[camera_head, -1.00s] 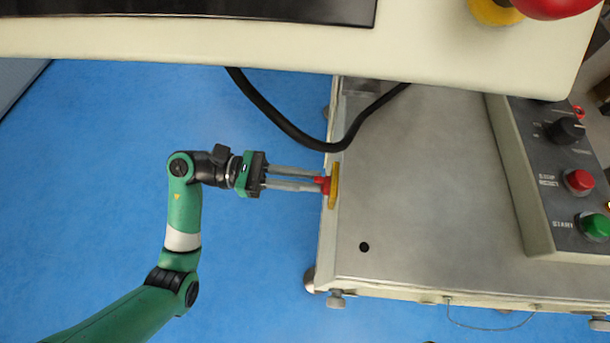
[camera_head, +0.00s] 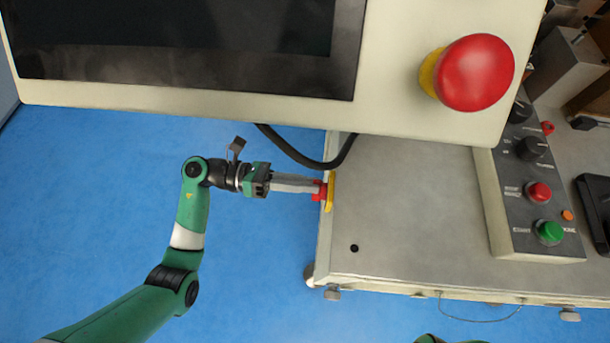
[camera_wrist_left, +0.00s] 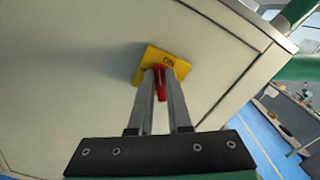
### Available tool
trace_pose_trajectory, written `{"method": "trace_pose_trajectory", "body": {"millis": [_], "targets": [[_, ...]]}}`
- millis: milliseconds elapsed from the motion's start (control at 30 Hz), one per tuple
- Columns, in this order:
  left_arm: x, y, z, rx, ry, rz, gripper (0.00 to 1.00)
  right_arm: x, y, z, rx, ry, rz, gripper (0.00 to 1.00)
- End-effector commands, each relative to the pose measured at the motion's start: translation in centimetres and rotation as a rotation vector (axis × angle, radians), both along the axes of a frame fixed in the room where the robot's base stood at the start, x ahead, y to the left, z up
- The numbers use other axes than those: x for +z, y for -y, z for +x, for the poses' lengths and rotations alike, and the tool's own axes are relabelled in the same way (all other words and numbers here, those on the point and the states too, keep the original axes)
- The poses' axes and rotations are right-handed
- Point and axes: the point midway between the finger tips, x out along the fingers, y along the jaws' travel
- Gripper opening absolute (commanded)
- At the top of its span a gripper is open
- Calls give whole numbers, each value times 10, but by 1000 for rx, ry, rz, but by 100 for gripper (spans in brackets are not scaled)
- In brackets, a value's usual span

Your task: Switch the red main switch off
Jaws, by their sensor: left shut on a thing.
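The red main switch (camera_head: 319,191) sits on a yellow plate (camera_head: 330,191) on the left side of the machine. The handle's far end is partly hidden by the fingers. My right gripper is not in view.
A large screen panel (camera_head: 400,105) with a red mushroom button (camera_head: 474,72) overhangs the upper area. A black cable (camera_head: 300,155) hangs near my left gripper. A control box (camera_head: 520,190) with knobs and buttons stands on the grey machine top (camera_head: 410,210). Blue floor is free left.

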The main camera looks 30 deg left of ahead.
Motion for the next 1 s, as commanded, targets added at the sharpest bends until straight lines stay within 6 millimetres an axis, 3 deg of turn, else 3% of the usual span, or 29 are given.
{"method": "trace_pose_trajectory", "body": {"millis": [33,400,1000], "targets": [[4,0,0,-1,-42,-18,0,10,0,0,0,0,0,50],[0,-2,3,0,-362,-164,0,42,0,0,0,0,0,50],[-8,-3,6,-1,-817,-373,0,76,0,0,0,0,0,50]]}}
